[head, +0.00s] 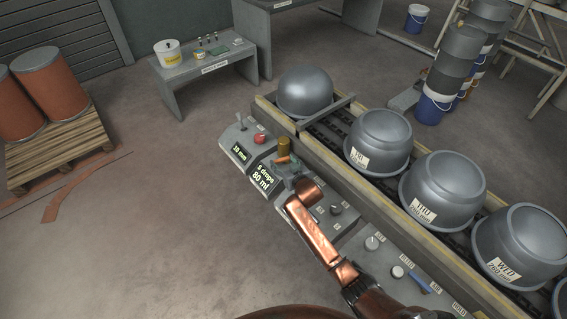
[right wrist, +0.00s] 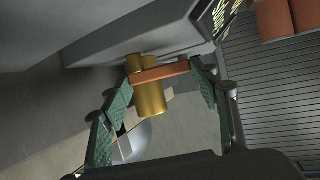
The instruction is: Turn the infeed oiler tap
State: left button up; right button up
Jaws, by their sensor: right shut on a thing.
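The oiler (head: 284,146) is a small brass cylinder on the grey console beside the conveyor, behind a display that seems to read "5 drops 80 ml". Its orange tap lever (head: 283,160) shows just in front of the brass. In the right wrist view the orange lever (right wrist: 160,72) lies crosswise over the brass body (right wrist: 150,98). My right gripper (head: 288,168) is at the tap, and in the right wrist view its green fingers (right wrist: 162,88) stand at the two ends of the lever, shut on it. My left gripper is not in view.
A red button (head: 260,138) and a small lever (head: 240,122) stand left of the oiler. Knobs (head: 372,242) and a blue handle (head: 420,283) lie along the console to the right. Large grey bowls (head: 443,183) stand on the conveyor behind.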

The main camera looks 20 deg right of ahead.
jog(key=shift+w+a+f+m+h+b, duration=0.1)
jog(key=shift+a+f+m+h+b, duration=0.1)
jog(key=shift+a+m+h+b, duration=0.3)
jog(key=shift+w+d+m+h+b, duration=0.15)
jog(key=shift+m+h+b, duration=0.25)
jog(key=shift+m+h, duration=0.35)
jog(key=shift+r, duration=0.1)
jog(key=shift+d, duration=0.1)
jog(key=o, duration=1.2)
jog(key=shift+r, duration=0.1)
jog(key=shift+c, duration=0.2)
jog(key=v, duration=1.2)
jog(key=shift+a, duration=0.2)
